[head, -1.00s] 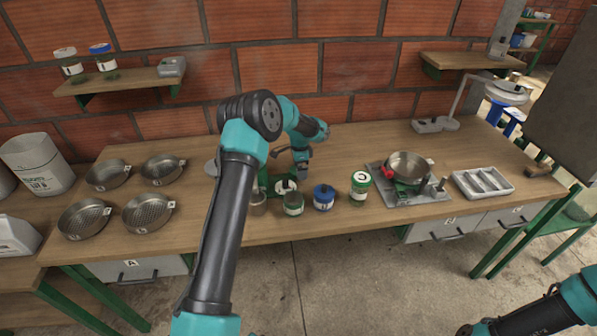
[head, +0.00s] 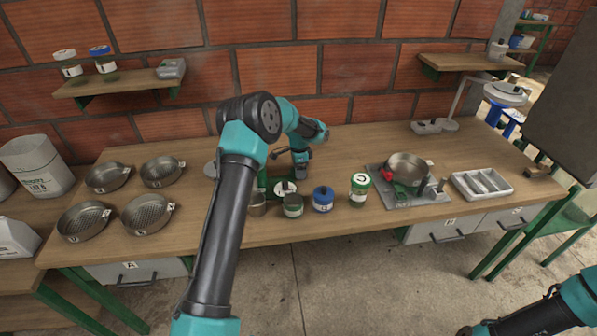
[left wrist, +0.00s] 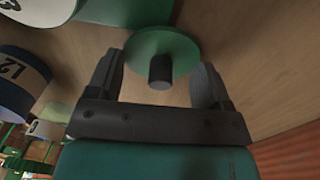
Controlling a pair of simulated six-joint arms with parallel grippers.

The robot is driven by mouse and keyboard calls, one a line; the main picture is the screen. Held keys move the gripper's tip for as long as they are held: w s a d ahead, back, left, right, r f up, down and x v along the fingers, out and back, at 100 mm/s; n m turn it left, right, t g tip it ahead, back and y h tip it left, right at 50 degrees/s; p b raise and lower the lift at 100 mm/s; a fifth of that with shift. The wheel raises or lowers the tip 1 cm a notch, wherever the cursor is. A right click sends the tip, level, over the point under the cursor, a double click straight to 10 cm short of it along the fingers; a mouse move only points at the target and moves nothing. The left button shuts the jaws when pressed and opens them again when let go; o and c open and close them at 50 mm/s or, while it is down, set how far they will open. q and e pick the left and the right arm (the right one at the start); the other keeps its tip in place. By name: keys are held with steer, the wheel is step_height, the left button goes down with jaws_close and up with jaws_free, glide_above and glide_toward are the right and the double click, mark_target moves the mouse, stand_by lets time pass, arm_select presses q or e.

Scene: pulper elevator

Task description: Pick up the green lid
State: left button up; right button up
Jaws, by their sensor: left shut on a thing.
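The green lid (left wrist: 178,42) is a round disc with a dark knob in the left wrist view. My left gripper (left wrist: 158,88) has one finger on each side of it and is shut on the lid, with the knob between the fingers. In the head view my left gripper (head: 300,170) is low over the table behind the row of jars. The lid cannot be made out clearly there.
A dark green jar (head: 292,205), a blue-topped jar (head: 323,199) and a green-and-white jar (head: 360,187) stand along the front edge. A steel pan (head: 408,167) and a grey tray (head: 482,184) are to the right. Several round sieves (head: 148,213) lie left. The back middle is mostly clear.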

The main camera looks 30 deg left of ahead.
arm_select(q)
step_height(320, 180, up, 10)
stand_by(0.6)
steer(key=shift+d, duration=0.1)
